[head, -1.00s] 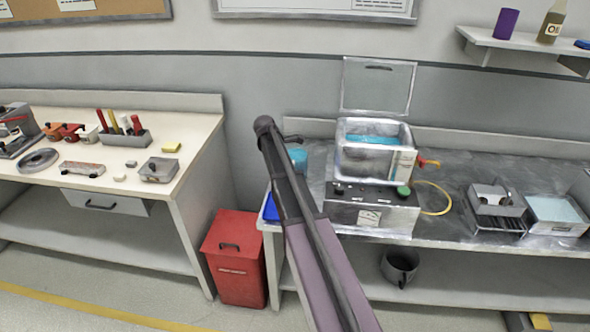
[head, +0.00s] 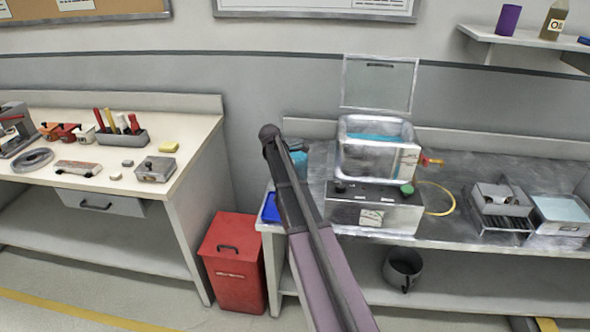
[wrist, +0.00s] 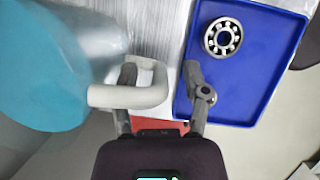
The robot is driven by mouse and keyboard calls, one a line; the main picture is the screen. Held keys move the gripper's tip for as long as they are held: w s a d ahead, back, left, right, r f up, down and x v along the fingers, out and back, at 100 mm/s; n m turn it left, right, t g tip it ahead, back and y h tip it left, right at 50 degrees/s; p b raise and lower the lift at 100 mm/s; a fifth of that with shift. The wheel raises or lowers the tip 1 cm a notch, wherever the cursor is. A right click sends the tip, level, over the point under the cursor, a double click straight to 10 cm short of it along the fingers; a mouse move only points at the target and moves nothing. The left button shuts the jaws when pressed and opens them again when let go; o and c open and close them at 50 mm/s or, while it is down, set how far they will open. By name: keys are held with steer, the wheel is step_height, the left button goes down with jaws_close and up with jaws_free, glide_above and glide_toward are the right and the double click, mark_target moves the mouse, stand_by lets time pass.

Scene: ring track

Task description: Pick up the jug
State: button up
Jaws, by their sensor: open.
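The jug is teal with a pale grey handle. In the wrist view its round body (wrist: 45,70) fills the left side, and its handle (wrist: 130,96) reaches right toward my gripper (wrist: 160,72). My gripper is open, with its fingers apart. The left finger overlaps the handle loop, and the handle's outer bar shows between the two fingers. I cannot tell whether either finger touches it. In the head view the jug (head: 300,162) stands at the left end of the metal bench, partly hidden behind my arm. My fingertips are hidden there.
A blue tray (wrist: 250,95) holding a bearing (wrist: 223,38) lies close to the right finger. A metal tank (head: 375,165) stands right of the jug on the bench. A red bin (head: 233,265) stands on the floor left of the bench.

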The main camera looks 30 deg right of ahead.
jaws_close()
steer(key=shift+r+p, duration=0.55)
stand_by(0.7)
steer(key=shift+r+p, duration=4.15)
steer(key=shift+p, duration=0.05)
steer(key=shift+r+p, duration=0.3)
